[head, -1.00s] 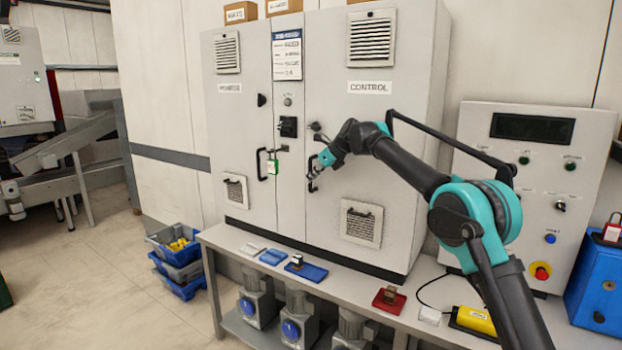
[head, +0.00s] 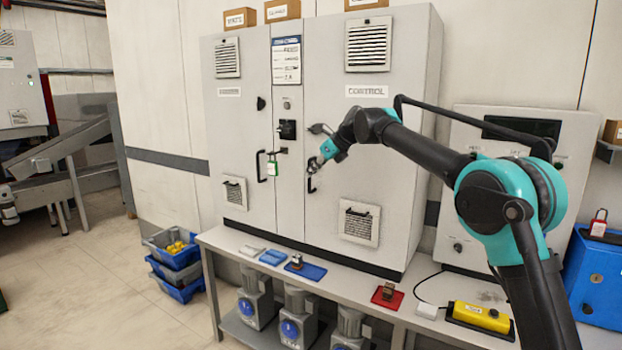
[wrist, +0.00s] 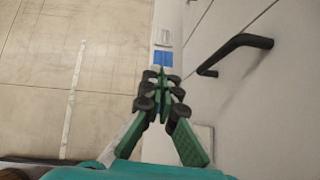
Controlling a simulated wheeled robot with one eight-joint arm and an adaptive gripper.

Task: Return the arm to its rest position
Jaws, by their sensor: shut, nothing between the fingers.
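My gripper (head: 314,170) is in front of the grey control cabinet (head: 385,130), near the black handle of its right door (head: 311,184). In the wrist view my gripper (wrist: 162,76) has its green fingers together, with nothing between them. The black handle (wrist: 240,50) is to the right of the fingers there, apart from them. My arm reaches across from the lower right, bent at the elbow.
A grey bench (head: 215,238) under the cabinet bears a blue mat (head: 312,272), a red mat (head: 385,299) and a yellow pendant (head: 481,316). A control panel (head: 465,130) and blue box (head: 600,275) stand right. Blue crates (head: 178,290) sit on the floor left.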

